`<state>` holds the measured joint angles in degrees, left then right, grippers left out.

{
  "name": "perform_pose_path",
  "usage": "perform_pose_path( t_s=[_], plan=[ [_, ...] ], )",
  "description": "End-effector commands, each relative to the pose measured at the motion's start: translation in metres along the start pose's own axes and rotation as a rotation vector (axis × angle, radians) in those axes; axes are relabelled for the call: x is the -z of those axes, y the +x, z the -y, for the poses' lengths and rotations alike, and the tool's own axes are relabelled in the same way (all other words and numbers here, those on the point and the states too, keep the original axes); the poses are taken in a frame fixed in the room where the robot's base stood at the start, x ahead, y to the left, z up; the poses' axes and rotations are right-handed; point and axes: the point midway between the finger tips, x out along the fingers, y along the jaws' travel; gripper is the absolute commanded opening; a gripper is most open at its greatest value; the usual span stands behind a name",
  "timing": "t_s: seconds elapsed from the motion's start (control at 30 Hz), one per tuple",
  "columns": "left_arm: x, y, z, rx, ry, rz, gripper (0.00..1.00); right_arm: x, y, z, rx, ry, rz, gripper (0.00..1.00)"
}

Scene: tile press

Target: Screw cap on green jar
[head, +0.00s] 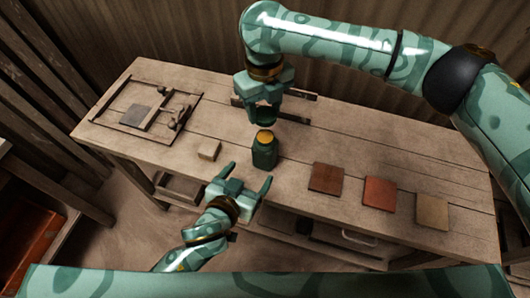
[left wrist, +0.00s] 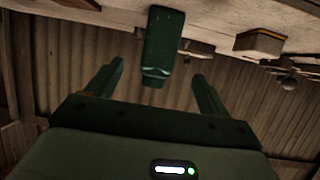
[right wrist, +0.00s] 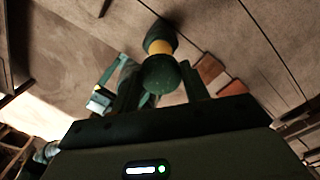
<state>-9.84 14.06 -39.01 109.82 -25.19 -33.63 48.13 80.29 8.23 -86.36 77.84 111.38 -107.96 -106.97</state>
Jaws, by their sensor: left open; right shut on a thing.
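The green jar (head: 264,155) stands upright near the middle of the bench, its yellow neck (head: 264,136) uncovered. My right gripper (head: 264,114) is above the jar, shut on the dark green cap (right wrist: 161,74). In the right wrist view the cap is between the fingers, with the yellow neck (right wrist: 160,47) and jar (right wrist: 156,30) beyond it. In the head view the cap appears apart from the neck. My left gripper (head: 250,173) is open and empty at the bench's front edge, fingers towards the jar. In the left wrist view the jar (left wrist: 160,45) shows beyond and between the fingers.
A wooden frame with a grey plate (head: 135,115) is at the bench's left end. Brown (head: 326,178), red (head: 379,193) and tan (head: 432,211) tiles lie to the right.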

Motion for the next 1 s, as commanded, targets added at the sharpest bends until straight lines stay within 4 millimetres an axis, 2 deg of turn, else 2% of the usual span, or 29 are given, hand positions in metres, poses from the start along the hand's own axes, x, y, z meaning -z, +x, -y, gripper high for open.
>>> perform_pose_path(
  t_s=[0.17, 0.4, 0.6, 0.8, 1.0],
  plan=[
    [0.001, 0.021, 0.001, 0.001, 0.001, -0.002, 0.81, 0.0, 0.0, 0.0, 0.0, 0.001, 0.0, 0.24],
    [0.001, 0.068, 0.0, 0.001, 0.001, 0.0, 0.81, 0.0, 0.0, 0.0, 0.0, 0.001, 0.0, 0.24],
    [0.0, 0.1, 0.0, 0.001, 0.001, 0.0, 0.81, 0.0, 0.0, 0.0, 0.0, 0.001, 0.0, 0.24],
    [0.0, 0.115, 0.0, 0.001, 0.001, 0.0, 0.81, 0.0, 0.0, 0.0, 0.0, 0.001, 0.0, 0.24],
    [0.0, 0.118, 0.0, 0.0, 0.001, 0.0, 0.81, 0.0, 0.0, 0.0, 0.0, 0.001, 0.0, 0.24]
  ],
)
